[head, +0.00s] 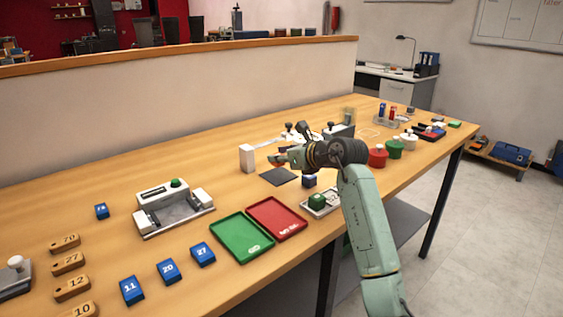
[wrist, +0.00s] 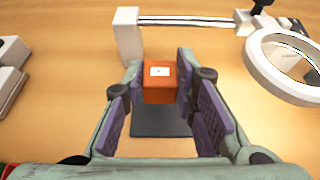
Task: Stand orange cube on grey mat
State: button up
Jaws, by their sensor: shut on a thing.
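The orange cube (wrist: 160,84) is between the finger pads of my gripper (wrist: 160,90) in the wrist view. My gripper is shut on it, and its white-marked face looks up at the camera. In the head view my gripper (head: 284,158) hides most of the cube. The grey mat (wrist: 160,124) lies flat on the table, partly behind the cube in the wrist view. It also shows in the head view (head: 279,176), just below my gripper. The cube appears held above the mat's far part; the exact gap cannot be told.
A white post with a rod (wrist: 128,38) stands beyond the mat, and a ring magnifier (wrist: 290,66) is at right. Red (head: 276,219) and green (head: 240,238) trays lie in front.

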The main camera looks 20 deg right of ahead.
aim_at(283, 164)
jog(key=shift+w+d+f, duration=0.15)
jog(key=shift+w+d, duration=0.1)
jog(key=shift+w, duration=0.15)
notch_tip(283, 164, down, 3)
jog(key=shift+r+p, duration=0.2)
jog(key=shift+p, duration=0.6)
jog(key=shift+f, duration=0.35)
jog(key=shift+f, duration=0.1)
jog(key=shift+f, duration=0.15)
jog(key=o, duration=0.8)
jog(key=shift+o, duration=0.2)
jog(key=shift+r, duration=0.25)
jog(key=b+v, duration=0.3)
jog(key=v, duration=0.9)
jog(key=shift+s, duration=0.1)
